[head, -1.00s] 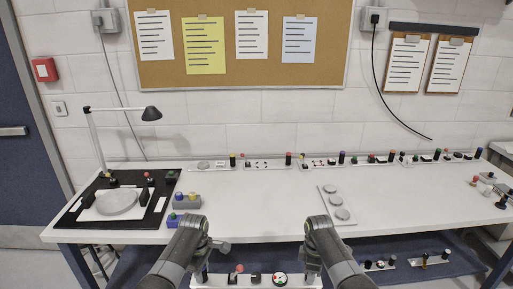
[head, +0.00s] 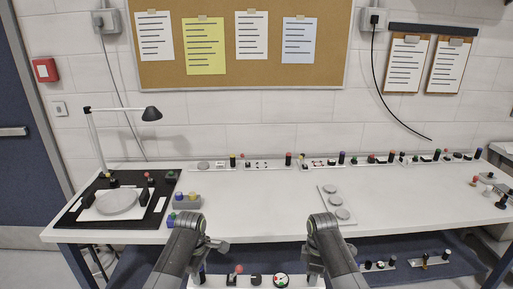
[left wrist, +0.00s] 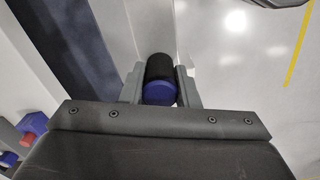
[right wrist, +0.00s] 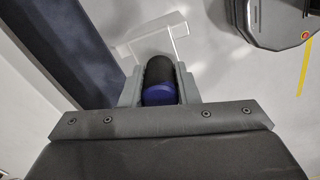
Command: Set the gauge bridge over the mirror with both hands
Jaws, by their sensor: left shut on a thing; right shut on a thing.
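The gauge bridge (head: 265,283) is a pale bar with a round dial and a red knob, low at the bottom of the head view, in front of the table edge. My left gripper (head: 203,267) is shut on its left handle, a black grip with a blue end in the left wrist view (left wrist: 159,80). My right gripper (head: 313,267) is shut on the matching right handle (right wrist: 159,82). The bridge hangs level between both hands. The mirror (head: 118,202) is a grey disc on the black mat (head: 71,218) at the table's left, well away from the bridge.
A desk lamp (head: 150,113) stands behind the mat, and small black posts stand around the mirror. A grey block with knobs (head: 187,203) and a blue box (head: 172,220) sit right of it. A plate with three discs (head: 336,201) lies right of centre. The table's middle is clear.

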